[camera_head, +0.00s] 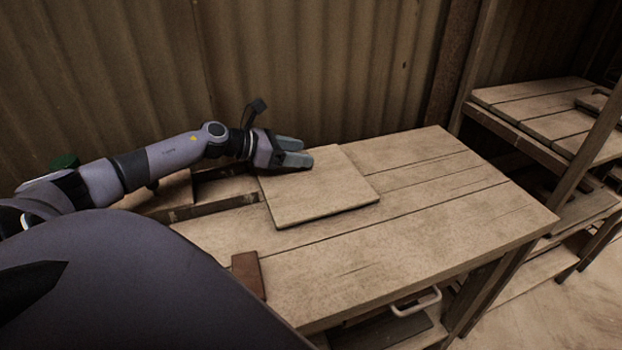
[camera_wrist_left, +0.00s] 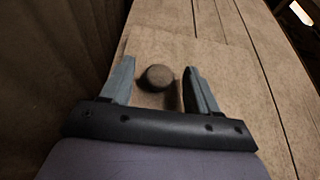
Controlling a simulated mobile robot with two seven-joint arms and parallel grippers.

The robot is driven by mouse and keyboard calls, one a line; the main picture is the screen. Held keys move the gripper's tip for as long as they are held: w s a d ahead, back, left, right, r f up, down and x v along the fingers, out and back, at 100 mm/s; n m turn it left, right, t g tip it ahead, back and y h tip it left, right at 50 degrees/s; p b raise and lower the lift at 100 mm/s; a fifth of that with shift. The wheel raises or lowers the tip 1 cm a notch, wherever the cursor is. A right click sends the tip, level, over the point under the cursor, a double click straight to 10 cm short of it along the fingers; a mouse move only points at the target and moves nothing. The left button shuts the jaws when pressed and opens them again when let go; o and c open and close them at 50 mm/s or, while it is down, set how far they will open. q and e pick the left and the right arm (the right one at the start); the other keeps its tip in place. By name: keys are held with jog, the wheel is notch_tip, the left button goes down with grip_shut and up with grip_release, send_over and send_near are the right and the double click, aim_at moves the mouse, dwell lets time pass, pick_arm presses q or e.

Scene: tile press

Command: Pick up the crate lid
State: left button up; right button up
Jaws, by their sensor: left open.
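The crate lid (camera_head: 315,192) is a flat, square, pale wooden board lying on the wooden table. A round brown knob (camera_wrist_left: 158,77) stands on the lid in the left wrist view. My left gripper (camera_head: 302,153) is over the lid's far left part, in from the left. Its two grey fingers are open, one on each side of the knob in the left wrist view. I cannot tell whether they touch the knob. In the head view the knob is hidden by the gripper. My right gripper is not in view.
A wooden frame with dark openings (camera_head: 215,209) lies left of the lid. A small brown block (camera_head: 248,273) lies on the table's near edge. The table's right part (camera_head: 450,200) is clear. A corrugated wall (camera_head: 330,70) stands close behind. A wooden shelf unit (camera_head: 545,108) is at right.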

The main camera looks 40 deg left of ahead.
pick_arm(q)
grip_shut()
jog(key=shift+r, duration=0.1)
